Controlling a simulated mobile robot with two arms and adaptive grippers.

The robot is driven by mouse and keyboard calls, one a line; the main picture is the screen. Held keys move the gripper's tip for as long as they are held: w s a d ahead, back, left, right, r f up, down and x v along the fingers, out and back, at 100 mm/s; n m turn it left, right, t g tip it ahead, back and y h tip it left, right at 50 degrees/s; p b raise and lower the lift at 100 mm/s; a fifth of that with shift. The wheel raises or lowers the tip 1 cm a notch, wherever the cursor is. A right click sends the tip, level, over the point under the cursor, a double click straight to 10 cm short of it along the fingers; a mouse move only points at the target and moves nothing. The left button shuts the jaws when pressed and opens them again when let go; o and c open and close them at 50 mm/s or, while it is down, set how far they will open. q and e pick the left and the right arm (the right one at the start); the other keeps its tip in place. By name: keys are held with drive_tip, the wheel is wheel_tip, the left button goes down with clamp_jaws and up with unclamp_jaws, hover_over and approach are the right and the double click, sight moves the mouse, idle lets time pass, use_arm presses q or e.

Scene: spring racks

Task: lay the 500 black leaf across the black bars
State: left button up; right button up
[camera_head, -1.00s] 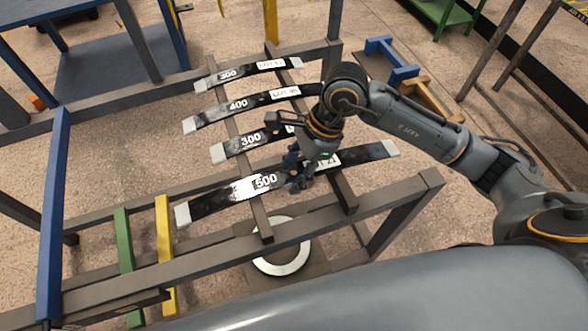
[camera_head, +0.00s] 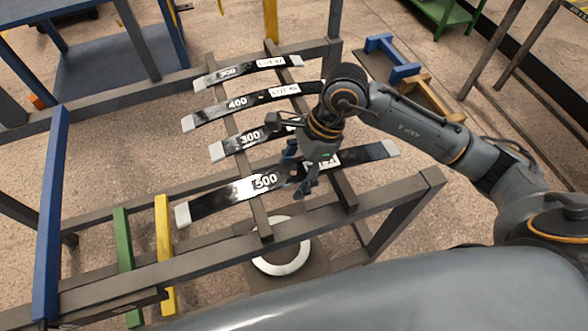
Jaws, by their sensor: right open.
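The 500 black leaf (camera_head: 228,194) has pale ends and lies across the two black bars (camera_head: 258,209) at the near end of the rack. My right gripper (camera_head: 301,178) is open just above the middle of this leaf and hides part of it and its label. From this angle I cannot tell whether the fingers touch it. Beyond it, a 300 leaf (camera_head: 237,143), a 400 leaf (camera_head: 222,109) and another 300 leaf (camera_head: 241,71) lie across the same bars. My left gripper does not show.
The rack's front rail (camera_head: 200,259) runs near my body. A blue bar (camera_head: 53,200), a green bar (camera_head: 124,250) and a yellow bar (camera_head: 164,240) are on the left. A white ring (camera_head: 283,262) is below the rack. Blue and tan brackets (camera_head: 392,62) stand at right.

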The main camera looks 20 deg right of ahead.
drive_tip(key=v, duration=0.8)
drive_tip(key=shift+a+r, duration=0.1)
idle(0.5)
